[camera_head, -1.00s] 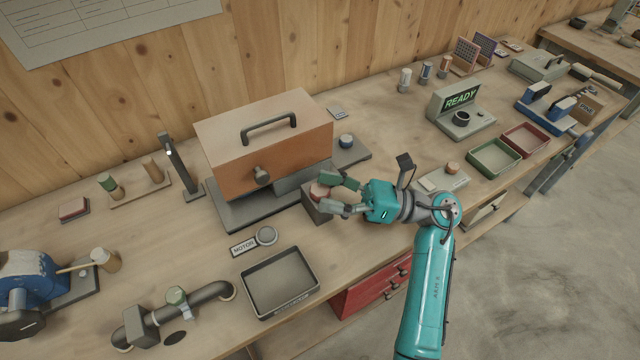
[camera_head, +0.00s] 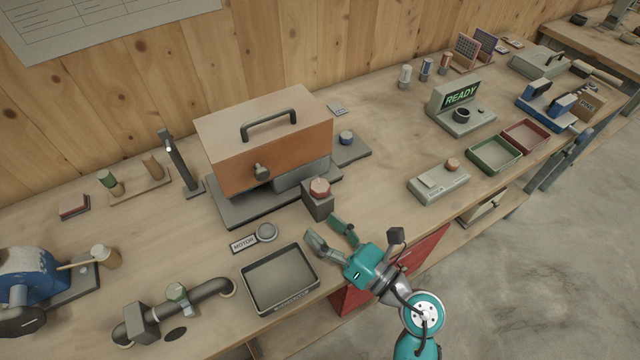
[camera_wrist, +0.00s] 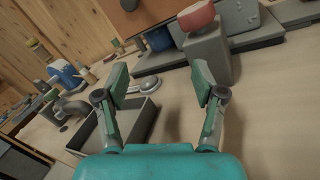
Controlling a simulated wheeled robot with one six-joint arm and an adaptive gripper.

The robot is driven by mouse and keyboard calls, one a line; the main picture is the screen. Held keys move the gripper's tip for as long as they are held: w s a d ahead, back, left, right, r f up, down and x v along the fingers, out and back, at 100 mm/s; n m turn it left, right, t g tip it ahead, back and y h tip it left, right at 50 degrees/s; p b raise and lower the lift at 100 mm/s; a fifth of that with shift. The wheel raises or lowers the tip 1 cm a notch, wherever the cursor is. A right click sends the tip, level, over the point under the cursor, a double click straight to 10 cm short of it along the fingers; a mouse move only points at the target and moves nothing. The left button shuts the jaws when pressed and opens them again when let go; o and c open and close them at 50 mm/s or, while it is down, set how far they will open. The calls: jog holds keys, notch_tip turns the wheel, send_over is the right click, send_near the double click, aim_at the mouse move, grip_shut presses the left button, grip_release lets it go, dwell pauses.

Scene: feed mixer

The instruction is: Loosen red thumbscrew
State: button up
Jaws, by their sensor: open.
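The red thumbscrew (camera_head: 319,187) sits on top of a small grey block (camera_head: 319,206) at the front right of the orange-brown machine (camera_head: 265,150). It also shows at the top of the wrist view (camera_wrist: 196,15), above its grey block (camera_wrist: 207,58). My gripper (camera_head: 327,229) is open and empty. It is in front of the block and apart from it, near the right side of the grey tray.
An empty grey tray (camera_head: 246,292) stands left of my gripper. A MOTOR label (camera_head: 243,243) and a round grey button (camera_head: 267,232) lie behind it. A grey box with an orange knob (camera_head: 438,184) stands to the right. The bench between that box and the block is clear.

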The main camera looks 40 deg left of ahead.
aim_at(325, 194)
jog(key=shift+t+h, duration=0.4)
jog(key=shift+t, duration=0.4)
jog(key=shift+d+r+t+h, duration=0.15)
jog(key=shift+d+t+h, duration=0.2)
jog(key=shift+t, duration=0.45)
jog(key=d+r+t+h, duration=0.1)
jog(key=d+r+t, duration=0.1)
jog(key=t, duration=0.1)
jog(key=shift+w+r+h, duration=0.1)
jog(key=shift+w+h, duration=0.2)
jog(key=shift+h, duration=0.05)
jog(key=shift+w+d+r+t, duration=0.15)
jog(key=shift+r+t, duration=0.2)
jog(key=shift+t, duration=0.15)
jog(key=x, duration=1)
jog(key=shift+w+a+f, duration=0.15)
jog(key=shift+a, duration=0.05)
jog(key=c, duration=1.2)
